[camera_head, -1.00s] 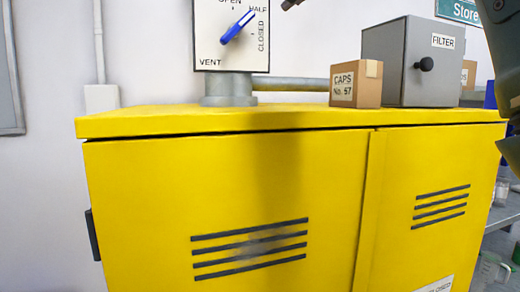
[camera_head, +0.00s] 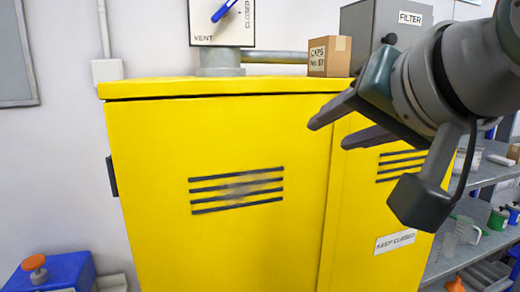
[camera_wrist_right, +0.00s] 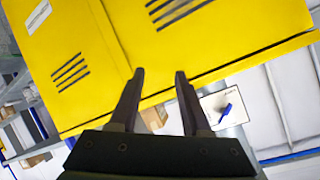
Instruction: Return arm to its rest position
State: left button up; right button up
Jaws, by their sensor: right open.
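My right gripper (camera_head: 332,130) is in front of the upper right part of the yellow cabinet (camera_head: 235,150). Its two fingers are apart with nothing between them, and they point left in the head view. In the right wrist view, the gripper (camera_wrist_right: 158,85) is also open and empty, with the cabinet (camera_wrist_right: 215,35) beyond it. The valve panel (camera_head: 222,35) stands on the cabinet top with its blue handle (camera_head: 224,10), apart from the gripper. The top of the panel is cut off in the head view. My left gripper is not in view.
A CAPS box (camera_head: 329,56) and a grey FILTER box (camera_head: 362,45) stand on the cabinet top. Shelves with containers (camera_head: 500,218) are at the right. A blue container with an orange knob (camera_head: 50,272) is at the lower left. The space before the cabinet's left door is clear.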

jog(key=s+d+f+n+g+h, duration=0.1)
jog(key=s+d+f+g, duration=0.2)
jog(key=s+f, duration=0.45)
jog(key=s+d+f+n+g+h, duration=0.1)
jog(key=s+d+f+n+g, duration=0.15)
jog(key=s+f, duration=0.45)
jog(key=s+d+f+n+g, duration=0.1)
jog(key=s+d+f, duration=0.1)
jog(key=s, duration=0.4)
jog(key=s+d+f+n+g, duration=0.1)
jog(key=s+f+g, duration=0.1)
jog(key=s+f, duration=0.3)
jog(key=shift+s+d+f+h, duration=0.15)
jog(key=shift+s+d+h, duration=0.25)
jog(key=shift+s, duration=0.7)
jog(key=shift+a+g, duration=0.1)
jog(key=shift+g, duration=0.15)
